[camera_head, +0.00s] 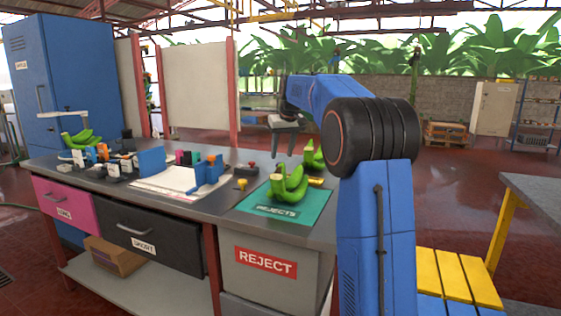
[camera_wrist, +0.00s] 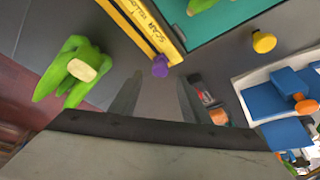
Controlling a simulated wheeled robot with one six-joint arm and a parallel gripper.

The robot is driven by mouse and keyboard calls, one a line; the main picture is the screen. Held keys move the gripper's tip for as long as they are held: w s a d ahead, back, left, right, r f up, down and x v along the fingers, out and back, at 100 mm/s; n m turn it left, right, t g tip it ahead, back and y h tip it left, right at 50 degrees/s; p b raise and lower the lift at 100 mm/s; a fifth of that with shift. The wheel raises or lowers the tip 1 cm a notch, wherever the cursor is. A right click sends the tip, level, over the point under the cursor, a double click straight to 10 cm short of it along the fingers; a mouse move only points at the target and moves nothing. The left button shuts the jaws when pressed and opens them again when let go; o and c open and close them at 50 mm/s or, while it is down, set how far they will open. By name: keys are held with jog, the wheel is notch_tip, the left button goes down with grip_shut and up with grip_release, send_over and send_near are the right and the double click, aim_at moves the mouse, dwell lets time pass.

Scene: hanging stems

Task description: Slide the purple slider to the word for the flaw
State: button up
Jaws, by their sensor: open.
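The purple slider (camera_wrist: 160,66) sits at the near end of a yellow strip (camera_wrist: 150,28) in the wrist view. The strip carries dark lettering that seems to read "SCAR" and "YELLOW"; part of it runs out of frame. The yellow strip (camera_head: 316,181) also shows in the head view, beside the green mat, with the slider too small to tell. My gripper (camera_wrist: 158,92) is open and empty, its fingertips apart and just short of the slider in the wrist view. In the head view my gripper (camera_head: 287,140) hangs above the bench, pointing down.
A green banana bunch (camera_head: 290,186) lies on the green REJECTS mat (camera_head: 258,208). Another bunch (camera_wrist: 72,70) lies left of the strip in the wrist view. A yellow knob (camera_wrist: 264,42) and blue blocks (camera_wrist: 272,100) stand to the right. No flaw is clear on the bananas.

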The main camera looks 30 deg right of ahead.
jog(key=shift+x, duration=2.3)
